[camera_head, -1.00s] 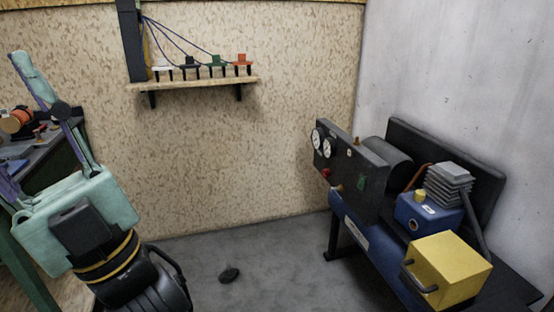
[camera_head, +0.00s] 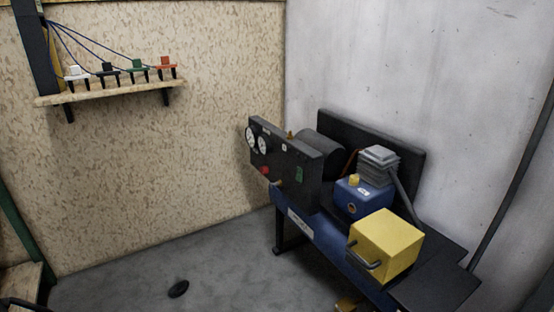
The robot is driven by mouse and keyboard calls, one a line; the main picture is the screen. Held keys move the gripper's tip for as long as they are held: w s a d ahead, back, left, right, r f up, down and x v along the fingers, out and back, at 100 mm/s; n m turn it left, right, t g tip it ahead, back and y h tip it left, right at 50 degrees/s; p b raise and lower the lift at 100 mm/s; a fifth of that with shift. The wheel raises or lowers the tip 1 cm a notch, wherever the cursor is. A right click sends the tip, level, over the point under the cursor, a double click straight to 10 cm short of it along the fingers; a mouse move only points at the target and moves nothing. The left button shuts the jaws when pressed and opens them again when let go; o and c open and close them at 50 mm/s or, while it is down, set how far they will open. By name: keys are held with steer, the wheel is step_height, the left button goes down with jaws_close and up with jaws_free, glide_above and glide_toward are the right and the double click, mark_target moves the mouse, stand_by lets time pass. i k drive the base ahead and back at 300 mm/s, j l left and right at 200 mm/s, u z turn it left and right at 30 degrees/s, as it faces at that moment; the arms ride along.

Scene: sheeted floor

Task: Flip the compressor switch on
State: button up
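The compressor (camera_head: 313,228) stands on the floor right of the middle, against the pale wall, with a blue tank. Its black panel (camera_head: 285,160) faces left and carries two round white gauges (camera_head: 257,140). A small green switch-like piece (camera_head: 299,174) sits near the panel's right end, and a red knob (camera_head: 264,170) is low on its left. I cannot tell the switch's position at this size. My gripper is out of view.
A yellow box (camera_head: 387,243) with a dark handle is at the compressor's near end. A wall shelf (camera_head: 110,91) holds several coloured pieces with blue cords.

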mark_target(300, 174)
steer(key=i+j+z, duration=0.1)
steer(key=i+z, duration=0.25)
steer(key=i+j+z, duration=0.35)
steer(key=i+l, duration=0.05)
steer(key=l, duration=0.05)
